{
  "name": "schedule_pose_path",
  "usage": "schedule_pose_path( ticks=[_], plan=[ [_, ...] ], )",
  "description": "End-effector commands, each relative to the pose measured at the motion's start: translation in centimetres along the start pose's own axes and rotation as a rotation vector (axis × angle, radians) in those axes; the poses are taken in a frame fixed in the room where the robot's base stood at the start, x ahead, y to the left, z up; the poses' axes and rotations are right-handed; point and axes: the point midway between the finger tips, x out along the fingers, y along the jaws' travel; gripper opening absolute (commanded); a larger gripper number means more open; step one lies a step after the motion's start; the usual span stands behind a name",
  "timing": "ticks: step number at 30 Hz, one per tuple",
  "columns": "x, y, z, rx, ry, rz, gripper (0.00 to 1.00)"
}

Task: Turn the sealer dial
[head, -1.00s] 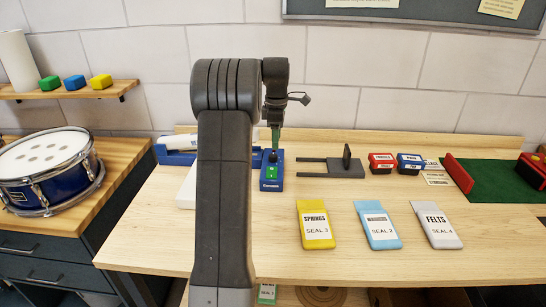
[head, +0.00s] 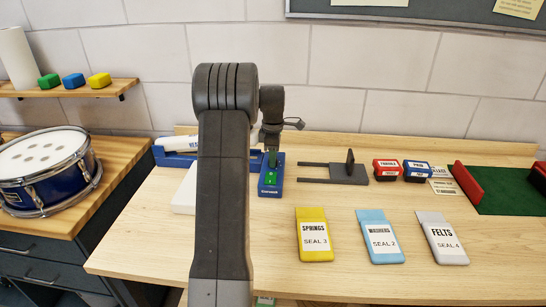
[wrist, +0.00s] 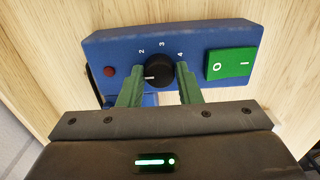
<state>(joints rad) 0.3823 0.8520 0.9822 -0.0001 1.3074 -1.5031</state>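The sealer (head: 277,190) is a blue box on the bench, right of my arm in the head view. In the wrist view the sealer (wrist: 120,50) carries a black round dial (wrist: 160,70) with a white pointer mark at its lower left. The numbers 2, 3 and 4 show around the dial; any 1 is hidden, perhaps by the left finger. My gripper (wrist: 160,78) has green fingers on either side of the dial, with a small gap at the right. It looks open. In the head view my gripper (head: 272,157) is over the sealer's far end.
A green rocker switch (wrist: 231,63) and a red lamp (wrist: 110,71) flank the dial. A dark grey fixture (head: 347,172) stands right of the sealer. Yellow (head: 313,240), blue (head: 379,242) and grey (head: 442,240) pouches lie in front. Bare bench lies between.

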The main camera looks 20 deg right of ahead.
Motion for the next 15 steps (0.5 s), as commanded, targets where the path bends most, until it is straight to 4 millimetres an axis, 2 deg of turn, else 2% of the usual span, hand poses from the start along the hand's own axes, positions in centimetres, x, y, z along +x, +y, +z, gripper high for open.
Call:
schedule_pose_path(
  ticks=[1,3,15],
  plan=[
    [-0.02,0.00,0.00,0.000,0.000,0.000,0.21],
    [-0.02,0.00,0.00,0.000,0.000,0.000,0.08],
    [-0.14,-0.01,0.00,0.068,0.000,-0.001,0.07]
  ],
)
